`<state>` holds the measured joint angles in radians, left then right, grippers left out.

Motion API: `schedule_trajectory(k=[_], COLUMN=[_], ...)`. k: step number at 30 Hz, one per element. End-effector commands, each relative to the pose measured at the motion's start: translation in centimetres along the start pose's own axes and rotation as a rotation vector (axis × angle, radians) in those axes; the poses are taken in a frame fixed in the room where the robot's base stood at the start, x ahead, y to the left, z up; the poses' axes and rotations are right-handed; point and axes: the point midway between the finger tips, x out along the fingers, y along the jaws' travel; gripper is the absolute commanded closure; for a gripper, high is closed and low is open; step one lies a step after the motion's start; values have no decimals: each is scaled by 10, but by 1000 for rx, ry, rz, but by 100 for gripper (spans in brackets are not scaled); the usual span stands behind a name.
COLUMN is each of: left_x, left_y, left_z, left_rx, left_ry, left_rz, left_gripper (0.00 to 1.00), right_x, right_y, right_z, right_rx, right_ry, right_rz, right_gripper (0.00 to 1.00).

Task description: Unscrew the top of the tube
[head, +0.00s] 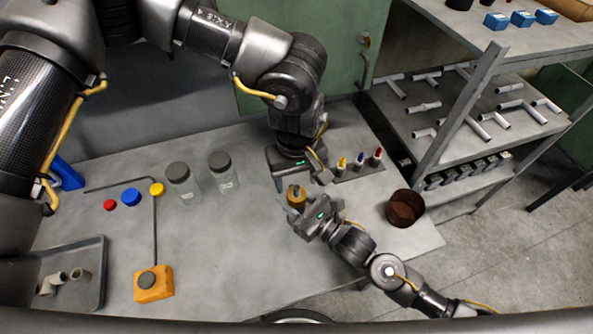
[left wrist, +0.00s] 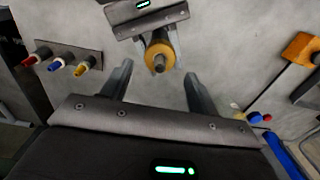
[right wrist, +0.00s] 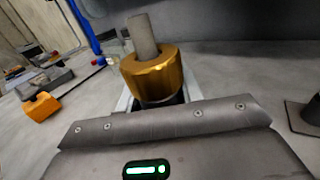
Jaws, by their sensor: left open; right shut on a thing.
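The tube's gold top (head: 297,194) with a grey stub rising from it shows between my two grippers in the head view. It is larger in the right wrist view (right wrist: 152,72) and shows end-on in the left wrist view (left wrist: 159,52). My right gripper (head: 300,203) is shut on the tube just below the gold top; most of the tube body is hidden. My left gripper (left wrist: 157,85) is open and empty, its fingers pointing towards the gold top and apart from it.
A dark rack (head: 345,180) holds yellow, blue and red pointed pieces. A brown bowl (head: 405,208) stands near the right table edge. Two lidded jars (head: 184,186), an orange box (head: 153,283) and a grey tray (head: 92,290) are left. The table's middle is clear.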

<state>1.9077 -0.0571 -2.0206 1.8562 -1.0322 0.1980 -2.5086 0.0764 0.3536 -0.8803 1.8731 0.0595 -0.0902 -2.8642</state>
Motion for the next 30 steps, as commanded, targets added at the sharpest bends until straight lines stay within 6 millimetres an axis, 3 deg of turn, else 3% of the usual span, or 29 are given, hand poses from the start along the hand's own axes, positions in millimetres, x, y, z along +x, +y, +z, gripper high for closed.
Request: schedule_trajectory(k=[9, 22, 30], left_x=[46, 57, 57], left_y=[0, 0, 0], left_z=[0, 0, 0], left_rx=[-1, -1, -1], left_ry=[-1, 0, 0], left_rz=[-1, 0, 0], left_gripper=[40, 40, 73], right_x=[0, 0, 0], right_y=[0, 0, 0], right_z=[-2, -2, -2], right_rx=[0, 0, 0], right_ry=[5, 6, 6], right_rz=[1, 1, 1], right_gripper=[100, 100, 100])
